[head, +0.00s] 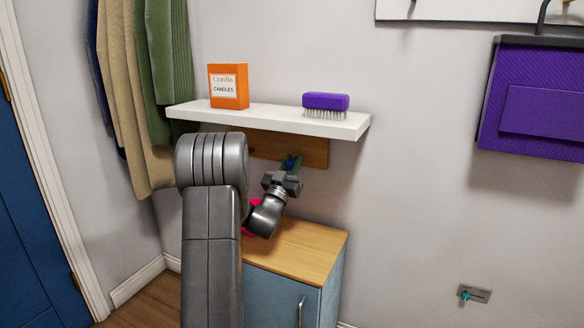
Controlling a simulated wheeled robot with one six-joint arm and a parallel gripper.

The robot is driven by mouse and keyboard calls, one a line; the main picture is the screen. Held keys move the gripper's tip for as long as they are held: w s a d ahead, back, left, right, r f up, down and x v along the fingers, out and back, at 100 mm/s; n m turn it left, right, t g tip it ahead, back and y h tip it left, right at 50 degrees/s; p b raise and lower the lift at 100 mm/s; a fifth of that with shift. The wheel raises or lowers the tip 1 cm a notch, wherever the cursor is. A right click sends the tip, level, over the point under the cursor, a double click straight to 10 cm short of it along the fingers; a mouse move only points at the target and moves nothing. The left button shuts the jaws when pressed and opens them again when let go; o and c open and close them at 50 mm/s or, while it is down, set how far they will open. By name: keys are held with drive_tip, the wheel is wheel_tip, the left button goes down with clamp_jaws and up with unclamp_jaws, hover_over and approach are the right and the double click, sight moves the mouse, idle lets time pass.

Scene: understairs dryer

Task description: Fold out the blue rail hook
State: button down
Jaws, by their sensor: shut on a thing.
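My gripper (289,176) is under the white shelf, in front of a wooden rail board (312,151) on the wall. It is shut on the blue rail hook (289,162), of which only a small blue part shows between the fingers. A bit of green shows beside the blue. My arm and gripper hide the rest of the hook and much of the board, so I cannot tell how far the hook is folded out.
The white shelf (270,119) just above holds an orange candle box (229,86) and a purple brush (325,102). A blue cabinet (280,292) with a wooden top stands below. Coats (150,80) hang at left. A purple bag (535,100) hangs at right.

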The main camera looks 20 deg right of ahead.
drive_tip(key=shift+f, duration=0.1)
drive_tip(key=c, duration=1.3)
unclamp_jaws()
drive_tip(key=p+v, duration=0.1)
drive_tip(key=v, duration=1.2)
drive_tip(key=shift+s+a+f+p, duration=0.15)
drive_tip(key=shift+s+a+p, duration=0.15)
drive_tip(key=shift+p, duration=0.1)
drive_tip(key=b+x, duration=0.1)
drive_tip(key=x, duration=1.3)
drive_tip(key=shift+b, duration=0.4)
